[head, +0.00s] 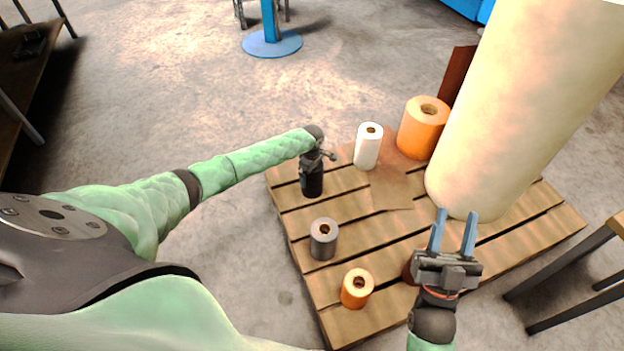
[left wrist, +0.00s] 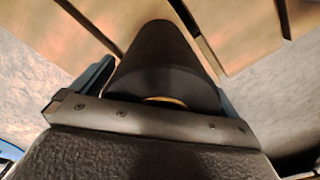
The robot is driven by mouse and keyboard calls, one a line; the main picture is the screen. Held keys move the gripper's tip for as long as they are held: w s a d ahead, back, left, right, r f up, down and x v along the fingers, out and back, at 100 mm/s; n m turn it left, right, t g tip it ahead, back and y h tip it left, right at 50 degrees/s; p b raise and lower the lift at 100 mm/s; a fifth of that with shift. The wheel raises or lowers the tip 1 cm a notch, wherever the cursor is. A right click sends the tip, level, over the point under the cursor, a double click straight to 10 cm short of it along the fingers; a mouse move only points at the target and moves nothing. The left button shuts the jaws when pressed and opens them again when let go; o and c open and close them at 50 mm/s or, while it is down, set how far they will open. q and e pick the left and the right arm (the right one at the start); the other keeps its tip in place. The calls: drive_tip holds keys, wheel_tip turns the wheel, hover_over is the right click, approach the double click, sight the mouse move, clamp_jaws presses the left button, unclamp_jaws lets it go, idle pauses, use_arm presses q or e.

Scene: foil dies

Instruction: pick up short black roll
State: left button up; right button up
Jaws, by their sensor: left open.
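A black roll (head: 312,182) stands upright near the left edge of the wooden pallet (head: 400,240). My left gripper (head: 318,157) is at the top of this roll, with its jaws open. In the left wrist view the dark roll (left wrist: 165,60) lies between the two fingers of my left gripper (left wrist: 165,85), with a bit of its pale core rim showing. Whether the fingers touch it I cannot tell. My right gripper (head: 455,216) is open and empty above the pallet's right part.
A grey roll (head: 323,240) and a small orange roll (head: 357,288) stand nearer. A white roll (head: 368,147), a larger orange roll (head: 423,128) and a huge cream roll (head: 520,110) stand farther right. A brown item is partly hidden by my right gripper.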

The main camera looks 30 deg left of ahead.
use_arm(q)
drive_tip(key=c, duration=1.3)
